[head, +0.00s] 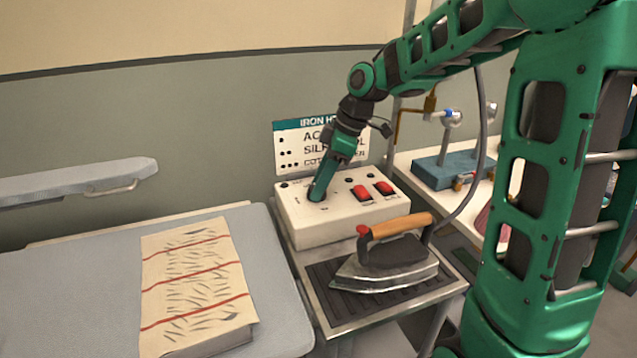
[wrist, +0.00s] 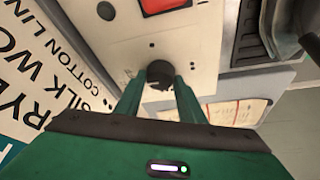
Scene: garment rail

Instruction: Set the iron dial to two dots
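The iron dial (wrist: 159,72) is a round black knob on the sloped face of a white control box (head: 336,224). My gripper (wrist: 160,80) points at the panel with one green finger on each side of the dial. The fingertips are very close to its sides; I cannot tell whether they press on it. In the head view my gripper (head: 315,193) hides most of the dial. The sign (head: 290,145) behind the box pairs dots with fabrics; two dots stand beside the silk and wool line.
Two red switches (head: 362,193) sit on the box to the right of the dial. The iron (head: 385,265), with a wooden handle, rests on a dark ribbed mat in front. A folded striped cloth (head: 195,280) lies on the ironing board (head: 70,290) at left.

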